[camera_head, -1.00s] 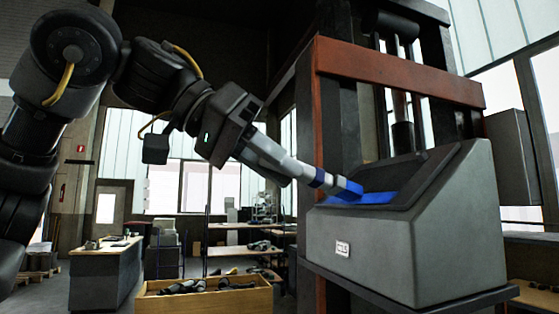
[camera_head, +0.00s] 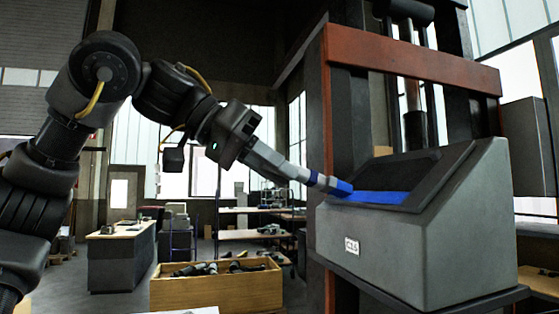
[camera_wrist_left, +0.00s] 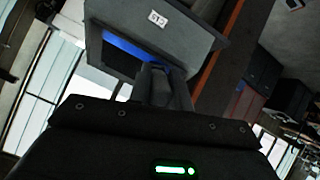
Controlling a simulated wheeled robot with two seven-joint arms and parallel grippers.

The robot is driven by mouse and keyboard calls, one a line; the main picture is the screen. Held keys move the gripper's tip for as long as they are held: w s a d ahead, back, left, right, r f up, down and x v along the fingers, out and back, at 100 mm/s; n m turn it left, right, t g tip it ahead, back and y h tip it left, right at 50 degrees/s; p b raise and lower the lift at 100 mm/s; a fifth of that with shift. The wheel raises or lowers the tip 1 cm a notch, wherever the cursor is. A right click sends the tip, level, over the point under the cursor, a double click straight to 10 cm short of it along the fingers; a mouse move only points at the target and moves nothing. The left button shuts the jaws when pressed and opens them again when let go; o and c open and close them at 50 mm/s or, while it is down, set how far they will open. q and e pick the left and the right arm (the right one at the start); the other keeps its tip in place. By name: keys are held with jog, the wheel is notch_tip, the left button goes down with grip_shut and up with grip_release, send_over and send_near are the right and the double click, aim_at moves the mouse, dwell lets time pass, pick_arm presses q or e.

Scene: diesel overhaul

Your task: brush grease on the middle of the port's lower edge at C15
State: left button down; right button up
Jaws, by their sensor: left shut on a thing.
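The grey housing C15 (camera_head: 430,245) stands at right, with a white label (camera_head: 352,245) on its front. Its sloped top has a dark port (camera_head: 408,168), with a blue strip (camera_head: 380,198) along the lower edge. My left gripper (camera_head: 300,174) is shut on a slim brush (camera_head: 325,182) with a blue band and blue tip. The tip is at the left end of the strip; whether it touches is unclear. The left wrist view shows the gripper fingers (camera_wrist_left: 165,88), the blue strip (camera_wrist_left: 130,50) and the label (camera_wrist_left: 157,18); the brush is mostly hidden. My right gripper is out of view.
A red-brown press frame (camera_head: 410,62) with dark columns rises behind the housing. A wooden crate (camera_head: 215,293) of dark parts stands at lower middle. A desk (camera_head: 120,255) and shelving are further back. Open floor lies between desk and crate.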

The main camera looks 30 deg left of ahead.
pick_arm(q)
jog(key=shift+w+a, duration=0.45)
jog(key=shift+a, duration=0.1)
jog(key=shift+w+a+p, duration=1.05)
jog(key=shift+a+p, duration=0.05)
jog(key=shift+a, duration=0.1)
